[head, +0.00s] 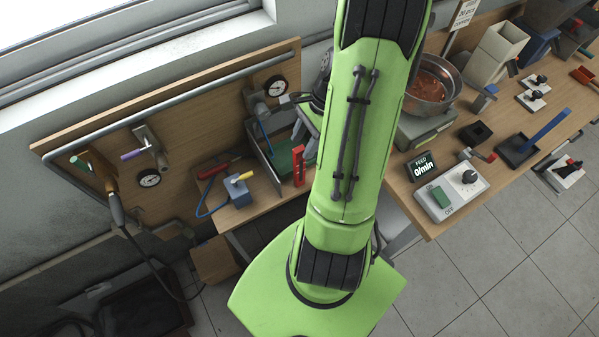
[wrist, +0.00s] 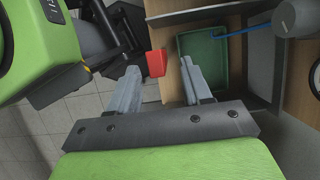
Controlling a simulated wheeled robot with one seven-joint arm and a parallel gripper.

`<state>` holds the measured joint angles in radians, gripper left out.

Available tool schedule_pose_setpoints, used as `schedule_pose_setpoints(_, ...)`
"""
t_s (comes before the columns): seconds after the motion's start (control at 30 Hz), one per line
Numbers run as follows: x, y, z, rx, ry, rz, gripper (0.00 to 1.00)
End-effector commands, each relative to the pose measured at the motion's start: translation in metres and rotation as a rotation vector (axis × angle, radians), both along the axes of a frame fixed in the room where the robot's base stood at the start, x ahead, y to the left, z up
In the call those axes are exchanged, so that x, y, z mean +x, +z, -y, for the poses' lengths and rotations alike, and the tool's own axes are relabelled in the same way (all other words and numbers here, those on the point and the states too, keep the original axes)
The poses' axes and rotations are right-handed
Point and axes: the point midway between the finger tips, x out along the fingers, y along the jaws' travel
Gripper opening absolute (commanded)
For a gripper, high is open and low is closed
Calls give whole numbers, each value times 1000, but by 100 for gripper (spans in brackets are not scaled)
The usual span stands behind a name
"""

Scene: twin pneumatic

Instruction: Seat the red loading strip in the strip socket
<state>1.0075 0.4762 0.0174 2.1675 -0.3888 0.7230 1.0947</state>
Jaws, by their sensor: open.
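A small red upright block, which looks like the red loading strip (head: 299,165), stands near the edge of the left wooden bench, just left of my arm. It also shows in the wrist view (wrist: 156,62), end-on, past the fingertips. My gripper (wrist: 160,71) is open, with the red strip between and beyond its two fingers, apart from both.
A green-floored tray (head: 283,157) with a blue hose sits beside the strip, close to the right finger in the wrist view. A blue box with a yellow handle (head: 238,190) stands left. The right bench holds a switch box (head: 450,196) and a blue lever in a black base (head: 516,151).

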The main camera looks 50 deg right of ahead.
Motion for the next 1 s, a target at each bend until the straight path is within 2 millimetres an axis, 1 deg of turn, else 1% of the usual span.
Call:
schedule_pose_setpoints(0.03,1,-7,-3,1,3,1,49)
schedule_pose_setpoints(0.17,1,-21,-9,2,3,-1,49)
schedule_pose_setpoints(0.3,3,-47,-18,2,4,-1,49)
schedule_pose_setpoints(0.37,3,-55,-21,1,4,-1,49)
schedule_pose_setpoints(0.43,4,-58,-22,-1,3,1,49)
schedule_pose_setpoints(0.6,4,-58,-22,-3,2,1,49)
schedule_pose_setpoints(0.63,4,-58,-22,-3,2,1,47)
schedule_pose_setpoints(0.93,4,-57,-22,-3,2,1,1)
schedule_pose_setpoints(1.0,4,-57,-22,-3,2,1,0)
